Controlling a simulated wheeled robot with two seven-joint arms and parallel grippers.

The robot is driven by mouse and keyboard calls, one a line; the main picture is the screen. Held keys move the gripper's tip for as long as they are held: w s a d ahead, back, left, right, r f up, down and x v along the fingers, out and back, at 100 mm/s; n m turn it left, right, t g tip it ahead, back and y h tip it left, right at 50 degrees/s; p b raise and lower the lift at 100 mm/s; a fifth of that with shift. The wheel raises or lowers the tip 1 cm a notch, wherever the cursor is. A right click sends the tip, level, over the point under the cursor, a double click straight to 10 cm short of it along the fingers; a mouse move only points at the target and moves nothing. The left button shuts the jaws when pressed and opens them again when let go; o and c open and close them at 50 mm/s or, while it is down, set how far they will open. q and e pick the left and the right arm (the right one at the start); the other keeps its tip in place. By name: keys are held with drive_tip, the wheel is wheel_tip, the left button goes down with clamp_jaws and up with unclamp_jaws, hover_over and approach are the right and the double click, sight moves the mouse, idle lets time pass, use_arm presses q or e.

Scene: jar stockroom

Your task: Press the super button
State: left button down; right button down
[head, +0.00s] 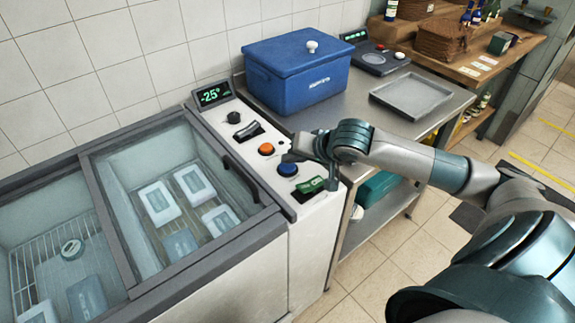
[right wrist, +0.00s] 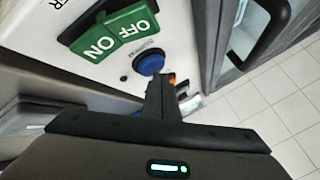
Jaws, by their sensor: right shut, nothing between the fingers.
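The freezer's control panel (head: 243,144) carries an orange button (head: 266,149), a blue button (head: 288,169) and a green ON/OFF switch (head: 310,184). No label reading "super" is legible. My right gripper (head: 296,157) is shut and empty, just above the panel beside the blue button. In the right wrist view its closed fingers (right wrist: 160,96) point towards the blue button (right wrist: 149,62), which stands out on a dark ring. Whether they touch it I cannot tell. A sliver of the orange button (right wrist: 172,79) shows behind the fingers. My left gripper is not in view.
A display (head: 212,94) reading -25°, a black knob (head: 234,117) and a black lever (head: 248,131) sit farther up the panel. The freezer's glass lid (head: 180,195) lies left. A blue cooler box (head: 297,72) and grey tray (head: 410,95) stand on the steel table behind.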

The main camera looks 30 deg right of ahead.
drive_tip(key=shift+s+d+f+b, duration=0.15)
drive_tip(key=shift+s+f+b, duration=0.15)
drive_tip(key=shift+f+b, duration=0.65)
idle(0.7)
drive_tip(key=shift+r, duration=0.2)
drive_tip(key=shift+w, duration=0.15)
drive_tip(key=shift+a, duration=0.2)
drive_tip(key=shift+w+r, duration=0.1)
drive_tip(key=shift+r, duration=0.05)
drive_tip(key=shift+w+a+r+p, duration=0.1)
drive_tip(key=shift+w+r+p, duration=0.1)
drive_tip(key=shift+r, duration=0.25)
drive_tip(key=shift+w+a+r+p, duration=0.1)
drive_tip(key=shift+r+p, duration=0.05)
drive_tip(key=shift+r, duration=0.25)
drive_tip(key=shift+s+d+r, duration=0.1)
drive_tip(key=shift+r, duration=0.1)
